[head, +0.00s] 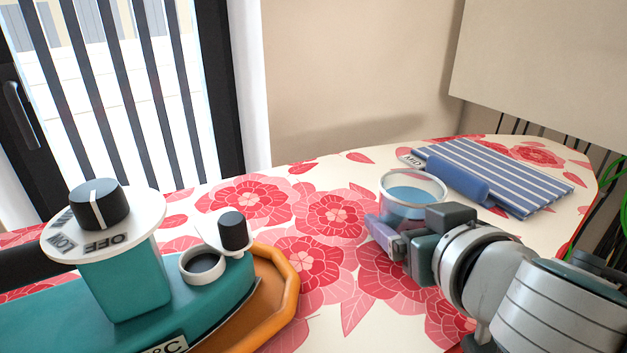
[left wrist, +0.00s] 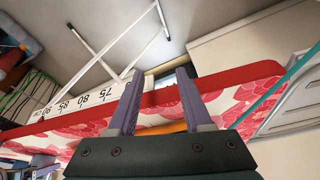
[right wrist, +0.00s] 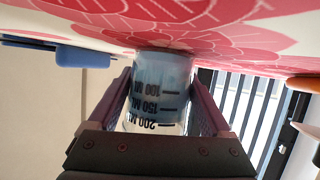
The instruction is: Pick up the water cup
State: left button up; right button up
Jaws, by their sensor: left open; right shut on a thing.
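The water cup (head: 413,192) is a clear round cup with blue water in it, on the flowered ironing board in the head view. My right gripper (head: 381,234) is at its near side. In the right wrist view the cup (right wrist: 160,88) stands between the two purple fingers of my right gripper (right wrist: 163,100), which is shut on it. Its marks for 100, 150 and 200 ml show there. Whether the cup touches the board I cannot tell. My left gripper (left wrist: 159,95) is open and empty in the left wrist view, by the board's red edge. It is not in the head view.
The flowered ironing board (head: 350,312) fills the middle. A teal appliance (head: 122,285) with a black dial (head: 97,204) and orange base stands at left. A striped blue cloth (head: 505,175) with a blue handle-like piece (head: 457,181) lies behind the cup. A wall panel is at upper right.

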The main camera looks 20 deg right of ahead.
jog(key=c, duration=0.4)
jog(key=shift+r, duration=0.25)
jog(key=shift+a+r+p, duration=0.1)
jog(key=shift+r+p, duration=3.25)
jog(key=shift+r, duration=6.35)
